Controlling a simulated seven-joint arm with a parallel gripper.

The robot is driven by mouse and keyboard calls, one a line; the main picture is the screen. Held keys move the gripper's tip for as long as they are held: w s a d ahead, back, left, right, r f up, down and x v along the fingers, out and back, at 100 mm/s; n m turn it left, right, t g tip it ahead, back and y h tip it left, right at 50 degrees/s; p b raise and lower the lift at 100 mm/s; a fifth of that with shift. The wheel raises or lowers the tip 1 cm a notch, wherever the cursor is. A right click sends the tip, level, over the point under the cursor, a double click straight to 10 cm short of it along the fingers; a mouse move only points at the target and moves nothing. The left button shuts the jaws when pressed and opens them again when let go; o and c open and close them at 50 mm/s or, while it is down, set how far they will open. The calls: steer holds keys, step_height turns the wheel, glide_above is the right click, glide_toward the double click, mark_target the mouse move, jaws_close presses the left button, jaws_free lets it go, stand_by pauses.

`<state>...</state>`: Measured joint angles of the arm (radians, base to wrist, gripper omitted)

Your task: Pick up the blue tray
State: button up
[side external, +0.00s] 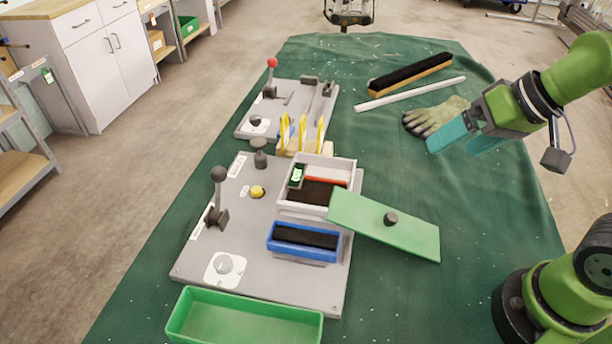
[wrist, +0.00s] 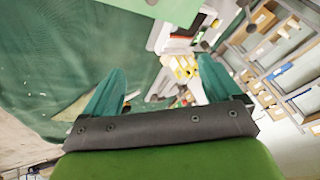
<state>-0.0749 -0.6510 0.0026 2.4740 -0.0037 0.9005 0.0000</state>
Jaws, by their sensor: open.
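The blue tray (side external: 275,240) is a small open box with a dark lining. It sits on the near grey panel (side external: 250,275), in front of a white box, in the side external view. I cannot make it out in the wrist view. My gripper (side external: 462,137) is at the right, above the green cloth and well apart from the tray, to its upper right. In the wrist view my gripper (wrist: 162,88) shows two teal fingers spread wide with nothing between them.
A green lid (side external: 370,225) with a dark knob lies tilted against the white box (side external: 318,212), right of the tray. A green bin (side external: 245,318) stands at the front. Levers (side external: 217,195) rise from the panel. A glove (side external: 435,116) and a brush (side external: 410,73) lie behind.

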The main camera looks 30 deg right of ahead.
steer(key=w+a+f+n+g, duration=0.2)
steer(key=w+a+n+g, duration=0.25)
steer(key=w+a, duration=0.4)
steer(key=n+g+h, duration=0.2)
steer(key=n, duration=0.6)
glide_above(303, 244)
step_height(303, 244, down, 2)
steer(key=f, duration=1.1)
steer(key=shift+w+d, duration=0.15)
steer(key=shift+d, duration=0.1)
steer(key=shift+s+a+f, duration=0.1)
steer(key=shift+f, duration=1.25)
steer(key=shift+s+a+f, duration=0.1)
steer(key=shift+f, duration=1.25)
steer(key=shift+r, duration=0.1)
steer(key=c, duration=1.3)
